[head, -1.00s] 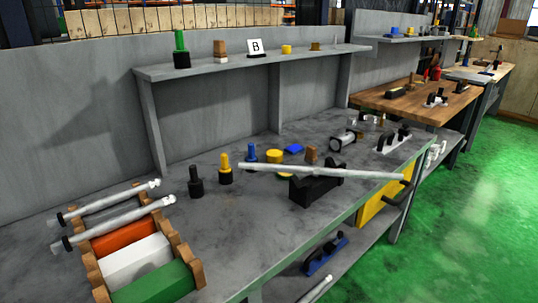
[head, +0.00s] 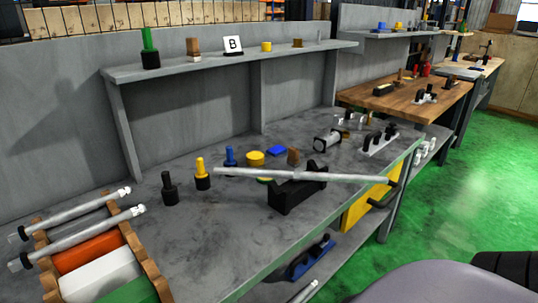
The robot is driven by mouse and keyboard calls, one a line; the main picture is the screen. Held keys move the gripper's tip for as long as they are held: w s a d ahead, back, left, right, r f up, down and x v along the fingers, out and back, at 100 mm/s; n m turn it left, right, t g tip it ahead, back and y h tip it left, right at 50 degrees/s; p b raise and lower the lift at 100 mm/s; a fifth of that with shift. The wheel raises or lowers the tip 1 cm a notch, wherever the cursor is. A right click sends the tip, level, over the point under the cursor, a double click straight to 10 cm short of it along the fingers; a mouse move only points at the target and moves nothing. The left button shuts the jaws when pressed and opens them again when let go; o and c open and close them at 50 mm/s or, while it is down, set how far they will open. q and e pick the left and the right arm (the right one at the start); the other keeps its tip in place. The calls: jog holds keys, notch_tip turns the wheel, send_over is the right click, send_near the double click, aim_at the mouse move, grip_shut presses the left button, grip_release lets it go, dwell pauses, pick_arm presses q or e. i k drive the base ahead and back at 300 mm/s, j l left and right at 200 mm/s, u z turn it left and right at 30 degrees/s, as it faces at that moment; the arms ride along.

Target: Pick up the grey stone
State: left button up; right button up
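The grey stone (head: 78,228) lies in the wooden rack (head: 150,270) at the lower left of the head view, behind the red stone (head: 88,251). Two metal rods with black ends, the far rod (head: 75,212) and the near rod (head: 85,235), lie across the rack and partly hide the grey stone. A white stone (head: 100,276) and a green stone (head: 130,294) fill the nearer slots. Neither of my grippers is in view.
A long metal bar (head: 300,176) rests on a black support (head: 297,196) mid-bench. Several coloured knobs and pins stand behind it. A raised shelf (head: 210,63) runs along the back. My own grey and black arm part shows at the lower right.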

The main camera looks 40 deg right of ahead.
aim_at(293, 160)
jog(key=l+u, duration=0.3)
jog(key=l, duration=0.2)
jog(key=k+l+u, duration=0.1)
jog(key=l+u, duration=0.15)
jog(key=l, duration=0.25)
jog(key=k+l+u, duration=0.15)
jog(key=l+u, duration=0.15)
jog(key=l, duration=0.15)
jog(key=k+l, duration=0.1)
jog(key=l, duration=0.3)
jog(key=k+l+u, duration=0.1)
jog(key=l, duration=0.25)
jog(key=k+l, duration=0.2)
jog(key=l, duration=0.2)
jog(key=k+l+u, duration=0.1)
jog(key=l, duration=0.25)
